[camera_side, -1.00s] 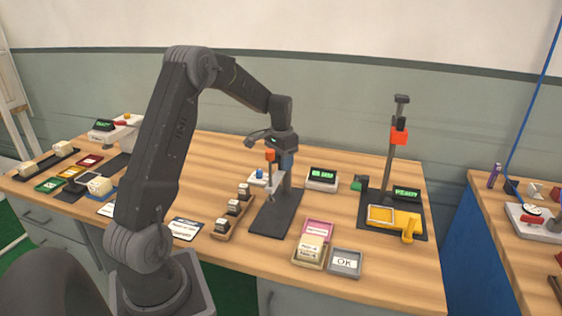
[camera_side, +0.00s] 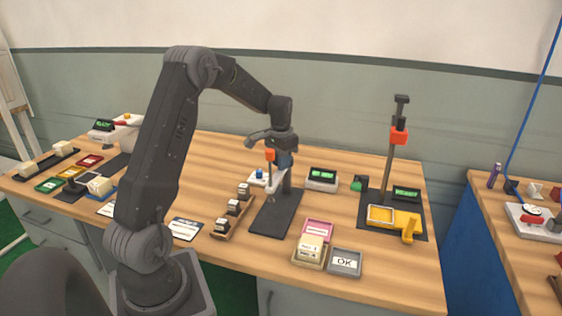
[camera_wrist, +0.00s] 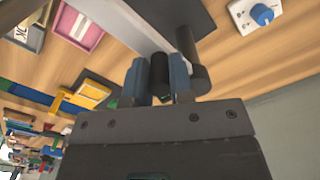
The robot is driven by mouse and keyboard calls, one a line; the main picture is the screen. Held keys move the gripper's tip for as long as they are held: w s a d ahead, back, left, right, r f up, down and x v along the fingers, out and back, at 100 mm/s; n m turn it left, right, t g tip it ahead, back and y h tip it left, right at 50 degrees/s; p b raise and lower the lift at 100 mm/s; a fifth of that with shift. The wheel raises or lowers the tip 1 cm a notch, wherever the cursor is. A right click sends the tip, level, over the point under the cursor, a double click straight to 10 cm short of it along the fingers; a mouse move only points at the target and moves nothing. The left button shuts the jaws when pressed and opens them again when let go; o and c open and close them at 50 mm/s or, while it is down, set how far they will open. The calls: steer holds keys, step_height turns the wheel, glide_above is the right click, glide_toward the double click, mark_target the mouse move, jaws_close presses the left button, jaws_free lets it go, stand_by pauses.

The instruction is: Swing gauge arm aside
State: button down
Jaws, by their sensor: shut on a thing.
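The gauge stand has a dark flat base (camera_side: 272,220) in the middle of the bench and a short dark post (camera_wrist: 190,55). A light grey gauge arm (camera_wrist: 122,22) extends from it, with a black round handle (camera_wrist: 160,75). My gripper (camera_side: 284,166) is over the stand. In the wrist view its two blue-grey fingers (camera_wrist: 159,84) are shut on the black handle, one on each side. An orange-red part (camera_side: 270,155) shows beside the gripper in the side view. The gauge arm's far end is cut off in the wrist view.
A rack of stamp-like blocks (camera_side: 233,210) stands left of the base. A small display (camera_side: 322,180) is to the right. The pink tray (camera_side: 317,231), a tray of cream blocks (camera_side: 310,250) and the grey OK tray (camera_side: 345,262) lie in front. A tall post (camera_side: 391,160) stands further right.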

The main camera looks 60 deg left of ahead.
steer(key=w+d+n, duration=0.1)
steer(key=w+n, duration=0.6)
steer(key=n, duration=0.7)
steer(key=shift+w, duration=0.15)
stand_by(0.4)
steer(key=shift+w+d, duration=0.1)
stand_by(0.4)
steer(key=c, duration=1)
jaws_free()
